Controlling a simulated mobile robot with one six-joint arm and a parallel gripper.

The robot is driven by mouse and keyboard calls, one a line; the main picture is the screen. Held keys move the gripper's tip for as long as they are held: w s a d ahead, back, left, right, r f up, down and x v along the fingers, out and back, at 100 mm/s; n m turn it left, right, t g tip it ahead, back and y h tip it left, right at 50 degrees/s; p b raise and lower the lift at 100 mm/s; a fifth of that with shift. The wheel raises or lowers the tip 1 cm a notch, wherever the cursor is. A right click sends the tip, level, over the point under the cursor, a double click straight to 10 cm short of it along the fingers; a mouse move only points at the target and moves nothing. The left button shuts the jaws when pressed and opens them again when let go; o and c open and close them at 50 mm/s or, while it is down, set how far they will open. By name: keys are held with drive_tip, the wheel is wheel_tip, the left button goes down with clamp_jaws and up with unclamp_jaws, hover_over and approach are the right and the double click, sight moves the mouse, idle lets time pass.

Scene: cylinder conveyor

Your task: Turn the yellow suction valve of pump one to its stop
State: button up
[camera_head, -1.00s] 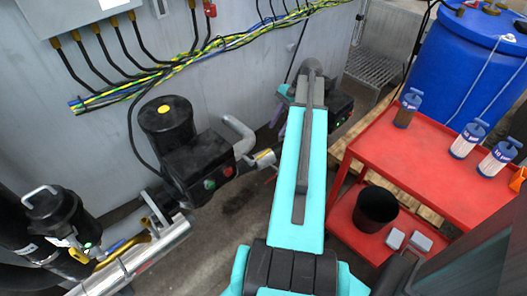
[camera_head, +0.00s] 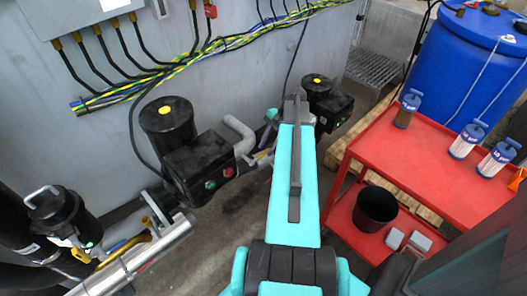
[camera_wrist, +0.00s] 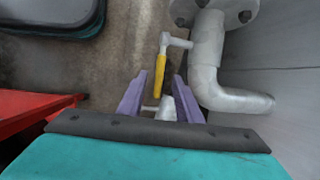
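In the wrist view a yellow valve handle (camera_wrist: 159,72) on a pale grey lever (camera_wrist: 175,42) points down the picture, beside a grey bent pipe. My gripper (camera_wrist: 159,76) has two purple fingers spread apart, one on each side of the handle's lower end. A gap shows on both sides, and I cannot tell the depth between them. In the head view my gripper (camera_head: 268,131) is partly hidden by my arm, near the pipe beside the nearer black pump (camera_head: 196,165). A small yellow piece (camera_head: 263,155) shows there. I cannot tell which pump is pump one.
A second black pump (camera_head: 326,104) stands behind my arm. A red cart (camera_head: 425,150) with several blue-capped cylinders is at the right, beside a blue barrel (camera_head: 465,65). A grey wall with cables is behind. More pipes (camera_head: 140,258) lie at lower left.

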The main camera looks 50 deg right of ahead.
drive_tip(key=shift+x, duration=1.1)
clamp_jaws()
